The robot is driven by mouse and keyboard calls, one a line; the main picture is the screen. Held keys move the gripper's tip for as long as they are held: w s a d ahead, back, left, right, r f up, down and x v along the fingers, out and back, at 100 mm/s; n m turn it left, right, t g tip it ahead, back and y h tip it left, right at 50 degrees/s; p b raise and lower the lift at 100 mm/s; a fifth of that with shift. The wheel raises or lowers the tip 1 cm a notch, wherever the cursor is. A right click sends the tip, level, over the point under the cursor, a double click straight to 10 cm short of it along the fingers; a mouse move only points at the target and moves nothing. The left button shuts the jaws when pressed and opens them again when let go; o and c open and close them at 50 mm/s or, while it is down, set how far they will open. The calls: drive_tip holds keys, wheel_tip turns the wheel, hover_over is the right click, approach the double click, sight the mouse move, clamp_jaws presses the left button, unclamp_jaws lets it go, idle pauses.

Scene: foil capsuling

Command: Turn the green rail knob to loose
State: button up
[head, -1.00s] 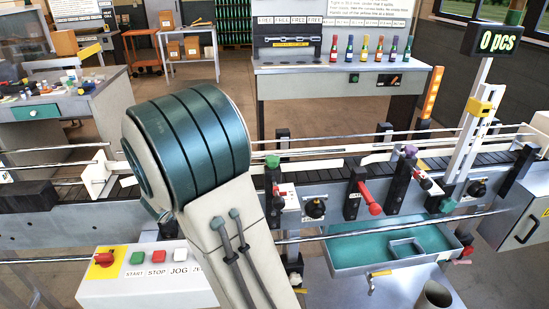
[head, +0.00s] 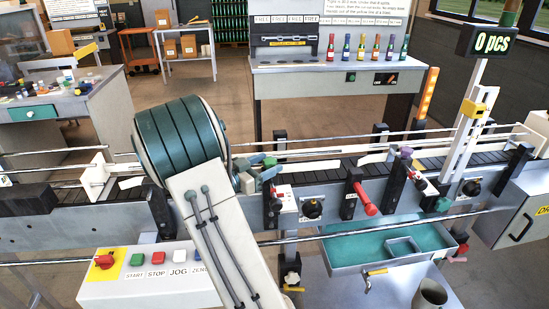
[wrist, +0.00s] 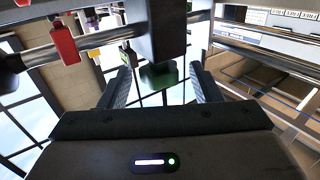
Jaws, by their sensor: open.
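The green rail knob (head: 269,162) sits on top of a dark post at the near side of the conveyor, just right of my arm in the head view. In the wrist view the green knob (wrist: 158,76) shows dark green between my fingertips, below a dark block. My gripper (wrist: 161,72) is open, with one dark finger on each side of the knob and a visible gap to each. In the head view my gripper (head: 264,167) is at the knob, partly hidden behind my arm. I cannot tell how deep the knob lies between the fingers.
The conveyor (head: 330,172) with its metal guide rails runs across the view. Right of the green knob are a black knob (head: 312,208), a red handle (head: 366,200) and a purple knob (head: 405,153). A button panel (head: 150,280) stands at lower left, a teal tray (head: 350,250) below the conveyor.

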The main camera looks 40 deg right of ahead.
sight(275, 159)
drive_tip(key=shift+d, duration=1.75)
drive_tip(key=c, duration=1)
